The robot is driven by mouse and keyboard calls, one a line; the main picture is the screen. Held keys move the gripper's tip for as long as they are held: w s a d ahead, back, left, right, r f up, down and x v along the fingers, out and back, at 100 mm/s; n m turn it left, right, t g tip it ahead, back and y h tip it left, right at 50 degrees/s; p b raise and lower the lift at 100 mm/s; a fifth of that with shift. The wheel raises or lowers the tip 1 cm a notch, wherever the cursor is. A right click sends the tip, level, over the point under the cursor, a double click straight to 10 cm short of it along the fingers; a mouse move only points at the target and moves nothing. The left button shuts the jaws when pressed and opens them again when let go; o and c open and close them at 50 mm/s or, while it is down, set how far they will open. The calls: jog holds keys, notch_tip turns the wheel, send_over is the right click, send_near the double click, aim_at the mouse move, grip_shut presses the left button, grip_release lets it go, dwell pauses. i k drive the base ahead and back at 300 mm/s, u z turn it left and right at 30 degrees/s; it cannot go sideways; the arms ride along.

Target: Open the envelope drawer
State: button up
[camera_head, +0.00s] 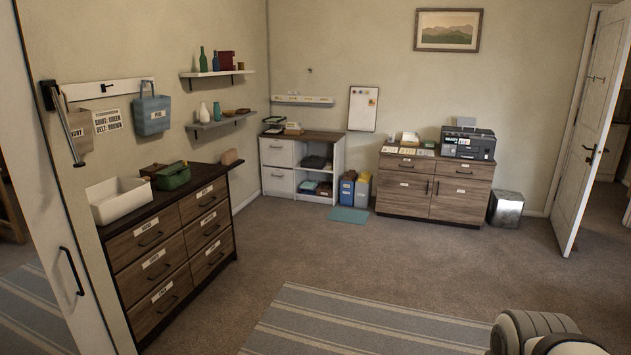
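I cannot tell which drawer is the envelope drawer, as the labels are too small to read. The wooden cabinet (433,197) at the back has a left drawer (406,164) and a right drawer (464,170), both shut, with white labels. The dark-topped dresser (234,215) at the left has several shut, labelled drawers, such as the upper left one (146,237). My gripper is not in view; only a rounded part of my own body shows at the lower right.
A printer (468,143) and papers stand on the wooden cabinet. A metal bin (506,209) is right of it; blue and grey boxes (347,190) and a teal mat (348,215) lie left. A striped rug (360,330) covers the foreground. Carpet between is clear. A door (592,130) stands open.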

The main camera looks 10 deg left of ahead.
aim_at(275, 179)
jog(key=u, duration=0.15)
jog(key=i, duration=0.75)
jog(key=u, duration=0.45)
jog(key=i, duration=1.75)
jog(key=u, duration=0.55)
jog(key=i, duration=4.05)
jog(key=z, duration=0.6)
jog(key=i, duration=1.55)
jog(key=z, duration=0.45)
jog(key=i, duration=0.9)
jog(key=z, duration=0.25)
